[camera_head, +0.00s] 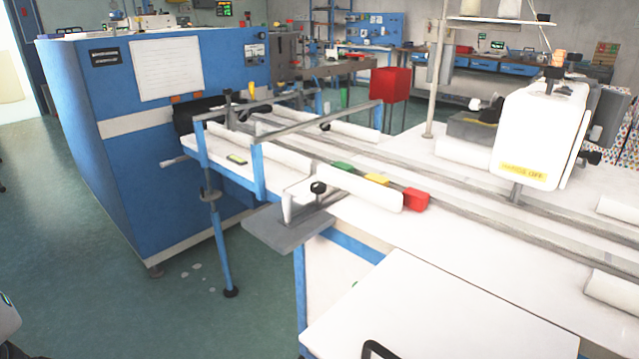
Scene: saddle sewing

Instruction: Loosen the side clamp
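A clamp with a round black knob (318,187) and a pale upright bracket stands at the near side edge of the white work table (362,232). It is over a flat grey plate (290,228) that juts out from the edge. I cannot tell whether the clamp is tight or loose. A similar black knob (325,126) shows farther back on the table, and a dark one (227,96) is by the blue rail frame. I cannot tell for certain which one is the side clamp. My gripper is not in view.
A large blue machine cabinet (122,150) stands at the left. Green, yellow and red blocks (415,200) sit along a white guard. A white sewing head (540,130) is at the right. A blue leg (222,248) stands on the floor. Green floor is free at the lower left.

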